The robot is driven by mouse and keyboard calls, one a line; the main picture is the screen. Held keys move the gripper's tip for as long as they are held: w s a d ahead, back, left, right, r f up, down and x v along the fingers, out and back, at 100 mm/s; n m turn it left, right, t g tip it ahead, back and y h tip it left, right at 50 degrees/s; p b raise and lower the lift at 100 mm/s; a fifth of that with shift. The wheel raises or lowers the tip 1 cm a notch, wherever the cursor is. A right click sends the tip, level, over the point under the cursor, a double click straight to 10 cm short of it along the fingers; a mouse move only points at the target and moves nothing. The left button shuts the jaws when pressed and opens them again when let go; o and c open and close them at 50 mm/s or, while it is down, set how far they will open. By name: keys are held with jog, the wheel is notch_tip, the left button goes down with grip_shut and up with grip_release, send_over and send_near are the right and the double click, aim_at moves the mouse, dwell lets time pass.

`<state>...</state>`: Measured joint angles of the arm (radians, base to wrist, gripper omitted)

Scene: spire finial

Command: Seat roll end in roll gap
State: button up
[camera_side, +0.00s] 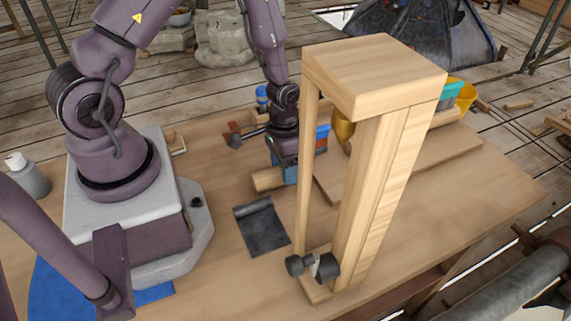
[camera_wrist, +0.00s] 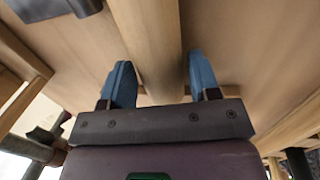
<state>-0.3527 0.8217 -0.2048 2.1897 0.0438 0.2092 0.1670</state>
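In the side view my gripper (camera_side: 288,172) points down at the worktable, behind the tall wooden frame. A light wooden roll (camera_side: 268,180) lies beside its blue fingers, one end showing left of them. In the wrist view the wooden roll (camera_wrist: 155,45) runs between the two blue fingers of my gripper (camera_wrist: 162,82). A narrow strip shows between the roll and the right finger; contact on the left is unclear. The fingers stand apart, and I see no sign of lift. The roll's far end is hidden, and I cannot pick out the roll gap.
The tall wooden frame (camera_side: 375,70) stands close in front of my gripper, with dark round knobs (camera_side: 315,266) at its foot. A dark grey sheet (camera_side: 262,228) lies left of it. Boards (camera_side: 435,150), a teal item and a yellow bucket (camera_side: 465,97) are behind. The table's right front is clear.

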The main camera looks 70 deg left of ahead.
jog(key=shift+o, duration=1)
notch_tip(320, 180, up, 12)
jog(key=a, duration=0.2)
notch_tip(320, 180, up, 13)
jog(key=t+y, duration=0.2)
jog(key=t, duration=0.1)
send_over(276, 168)
jog(key=s+d+r+t, duration=0.2)
jog(key=s+r, duration=0.5)
jog(key=r, duration=0.1)
jog(key=shift+d+t, duration=0.2)
jog(key=shift+t, duration=0.2)
jog(key=shift+o, duration=0.4)
jog(key=shift+s+r, duration=0.25)
jog(key=shift+s, duration=0.2)
jog(key=shift+f, duration=0.1)
